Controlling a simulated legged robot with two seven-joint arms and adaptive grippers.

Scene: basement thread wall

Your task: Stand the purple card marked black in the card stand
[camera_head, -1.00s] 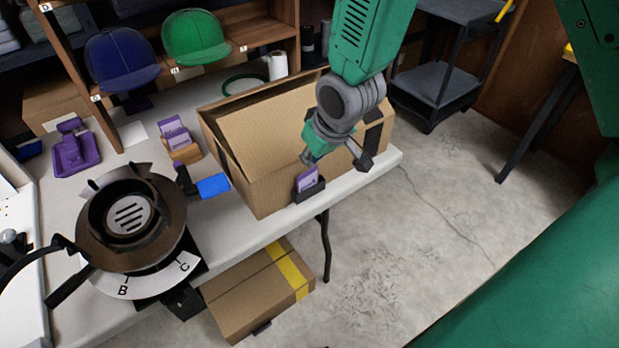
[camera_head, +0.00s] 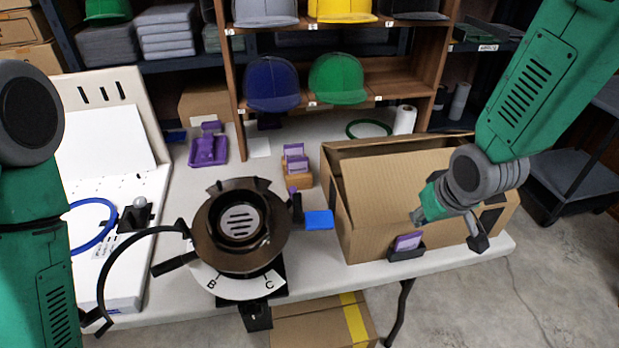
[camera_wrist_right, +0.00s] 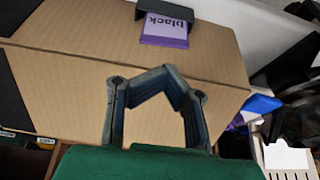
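The purple card (camera_head: 407,242) stands in the small black card stand (camera_head: 405,254) at the table's front edge, before the cardboard box. In the right wrist view the card (camera_wrist_right: 164,31) shows the word "black" upside down, with one edge in the stand (camera_wrist_right: 168,11). My right gripper (camera_head: 417,216) is just above and behind the card, in front of the box. In the right wrist view its fingertips (camera_wrist_right: 165,72) meet with nothing between them, apart from the card.
An open cardboard box (camera_head: 375,215) stands right behind the stand. A brown cap press (camera_head: 240,230) with a blue tab is at the middle. A wooden block (camera_head: 297,178) holds other purple cards. A purple tray (camera_head: 208,150) lies farther back. Caps fill the shelves behind.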

